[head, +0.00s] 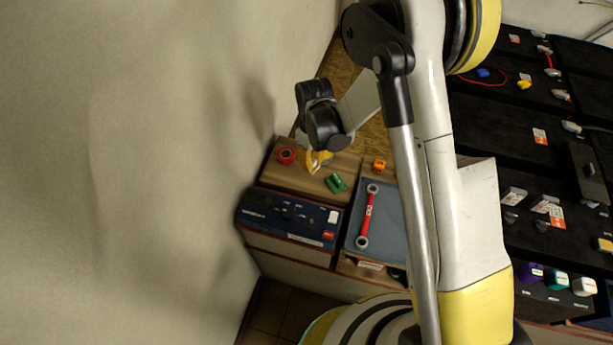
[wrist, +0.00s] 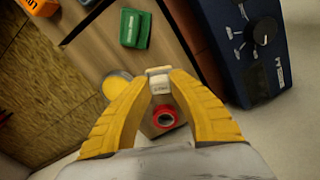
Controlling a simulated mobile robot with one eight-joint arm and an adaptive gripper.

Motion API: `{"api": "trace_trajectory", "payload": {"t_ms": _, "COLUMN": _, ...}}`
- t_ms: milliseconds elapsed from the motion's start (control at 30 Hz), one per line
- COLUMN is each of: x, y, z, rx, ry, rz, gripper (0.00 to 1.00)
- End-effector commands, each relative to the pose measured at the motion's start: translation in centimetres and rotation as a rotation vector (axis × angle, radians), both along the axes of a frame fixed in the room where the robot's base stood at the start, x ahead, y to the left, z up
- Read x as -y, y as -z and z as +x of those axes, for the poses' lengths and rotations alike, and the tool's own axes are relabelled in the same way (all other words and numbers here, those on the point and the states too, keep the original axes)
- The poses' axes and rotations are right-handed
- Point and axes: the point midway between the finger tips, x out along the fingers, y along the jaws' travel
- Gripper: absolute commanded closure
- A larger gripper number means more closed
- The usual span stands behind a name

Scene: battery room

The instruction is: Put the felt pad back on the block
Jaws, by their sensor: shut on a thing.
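My gripper (wrist: 158,80) has its yellow fingers closed on a small white piece (wrist: 158,84) with dark lettering, seen at the fingertips in the wrist view. I cannot tell whether this piece is the felt pad or the block. In the head view my gripper (head: 313,163) is low over the wooden top (head: 292,180), between a red ring-shaped item (head: 286,155) and a green item (head: 336,183). A yellow round item (wrist: 117,84) shows beside the left finger in the wrist view. The red item (wrist: 165,117) shows between the fingers. No felt pad is clearly identifiable.
A dark blue device (head: 290,217) with a knob stands in front of the wooden top. An orange item (head: 379,165) lies to the right. A red wrench (head: 368,214) lies on a grey mat (head: 390,227). Black battery cases (head: 510,115) fill the right. A wall (head: 150,170) rises left.

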Motion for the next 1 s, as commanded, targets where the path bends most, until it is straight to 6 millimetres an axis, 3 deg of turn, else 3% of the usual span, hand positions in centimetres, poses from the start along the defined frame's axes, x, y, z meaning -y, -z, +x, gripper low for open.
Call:
{"api": "trace_trajectory", "payload": {"t_ms": 100, "x": -1.2, "y": 0.9, "z": -0.4, "rx": 0.0, "ry": -0.001, "rz": 0.0, "gripper": 1.0}}
{"api": "trace_trajectory", "payload": {"t_ms": 267, "x": -1.5, "y": 1.8, "z": -0.5, "rx": 0.0, "ry": 0.001, "rz": 0.0, "gripper": 1.0}}
{"api": "trace_trajectory", "payload": {"t_ms": 467, "x": -1.5, "y": 4.9, "z": -0.5, "rx": 0.0, "ry": 0.001, "rz": 0.0, "gripper": 1.0}}
{"api": "trace_trajectory", "payload": {"t_ms": 867, "x": -1.4, "y": 5.3, "z": -0.5, "rx": 0.0, "ry": 0.001, "rz": 0.0, "gripper": 1.0}}
{"api": "trace_trajectory", "payload": {"t_ms": 900, "x": -1.4, "y": 5.2, "z": -0.5, "rx": 0.0, "ry": 0.001, "rz": 0.0, "gripper": 0.69}}
{"api": "trace_trajectory", "payload": {"t_ms": 933, "x": -1.4, "y": 5.2, "z": -0.5, "rx": 0.0, "ry": 0.001, "rz": 0.0, "gripper": 0.6}}
{"api": "trace_trajectory", "payload": {"t_ms": 1000, "x": -1.4, "y": 5.2, "z": -0.5, "rx": 0.0, "ry": 0.001, "rz": 0.0, "gripper": 0.6}}
